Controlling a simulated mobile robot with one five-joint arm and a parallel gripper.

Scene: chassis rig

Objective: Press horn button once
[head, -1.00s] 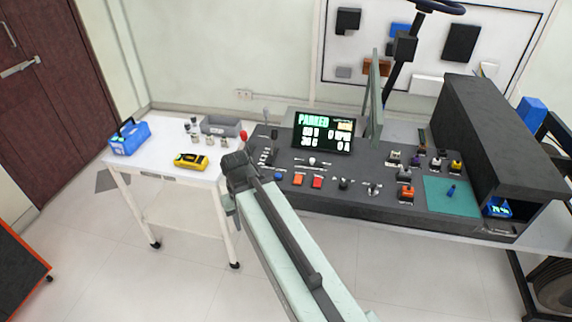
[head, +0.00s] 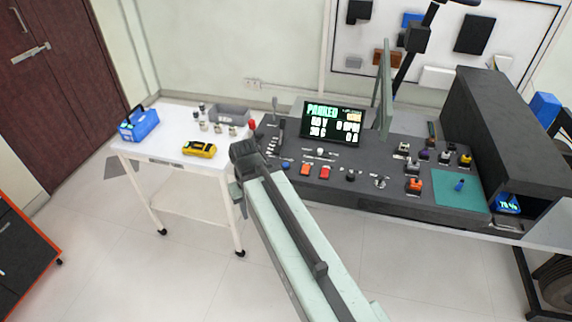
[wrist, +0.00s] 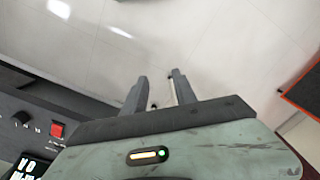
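The control panel (head: 400,200) carries a row of buttons along its front left: a blue round one (head: 285,165), an orange one (head: 306,169) and a red one (head: 325,172). Their labels are too small to read, so I cannot tell which is the horn button. My gripper (wrist: 160,75) shows two fingers apart with nothing between them, above the floor. In the head view my gripper end (head: 245,152) is at the panel's left end, beside the white table; its fingertips are hidden there. The wrist view shows a red switch (wrist: 57,130) left of my gripper.
The display (head: 333,123) reads PARKED. A white table (head: 170,140) at left holds a blue toolbox (head: 138,124), a yellow meter (head: 199,148) and a grey bin (head: 230,115). A dark raised housing (head: 510,135) closes the panel's right side. The floor in front is clear.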

